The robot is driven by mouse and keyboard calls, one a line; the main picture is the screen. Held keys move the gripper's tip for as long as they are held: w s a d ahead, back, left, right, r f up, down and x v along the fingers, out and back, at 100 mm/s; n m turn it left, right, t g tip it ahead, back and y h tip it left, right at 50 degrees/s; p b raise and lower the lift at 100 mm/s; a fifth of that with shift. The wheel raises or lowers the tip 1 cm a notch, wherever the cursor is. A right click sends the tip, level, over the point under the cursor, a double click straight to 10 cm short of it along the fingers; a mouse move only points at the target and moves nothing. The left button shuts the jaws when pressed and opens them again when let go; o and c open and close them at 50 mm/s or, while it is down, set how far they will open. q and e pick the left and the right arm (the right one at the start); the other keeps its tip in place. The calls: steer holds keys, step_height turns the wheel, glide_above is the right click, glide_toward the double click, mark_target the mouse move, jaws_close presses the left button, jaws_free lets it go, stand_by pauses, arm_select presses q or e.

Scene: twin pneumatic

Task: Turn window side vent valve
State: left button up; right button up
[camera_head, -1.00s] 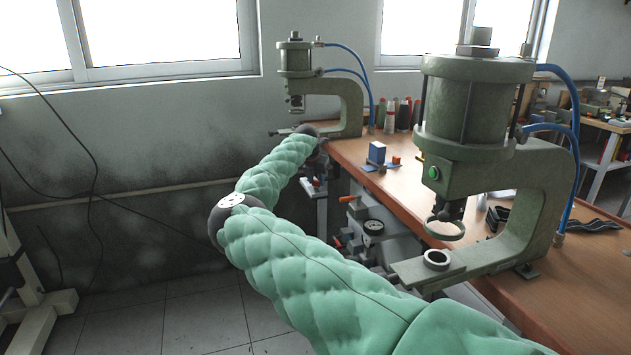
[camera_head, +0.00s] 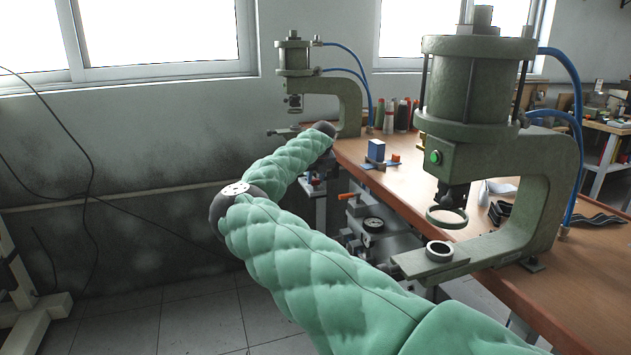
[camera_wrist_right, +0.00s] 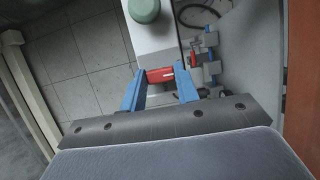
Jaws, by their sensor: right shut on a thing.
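In the right wrist view, my right gripper (camera_wrist_right: 161,72) has its two blue fingers shut on a red valve handle (camera_wrist_right: 160,76). The handle lies crosswise between the fingertips, in front of a pale housing (camera_wrist_right: 152,35) with a round green top. The valve body behind the handle is mostly hidden. In the head view, my right arm in its green quilted sleeve reaches toward the far press (camera_head: 347,95) by the window. Its forearm hides most of the gripper and the held handle there. My left gripper is not in view.
A near press (camera_head: 470,85) stands on the wooden bench (camera_head: 400,180), close to my right arm. An orange lever (camera_head: 348,196) and a gauge (camera_head: 373,225) sit below the bench edge.

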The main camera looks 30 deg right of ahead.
stand_by(0.6)
steer(key=o, duration=1)
steer(key=v, duration=0.7)
steer(key=shift+s+r, duration=0.1)
steer(key=shift+r, duration=0.25)
steer(key=shift+f, duration=0.1)
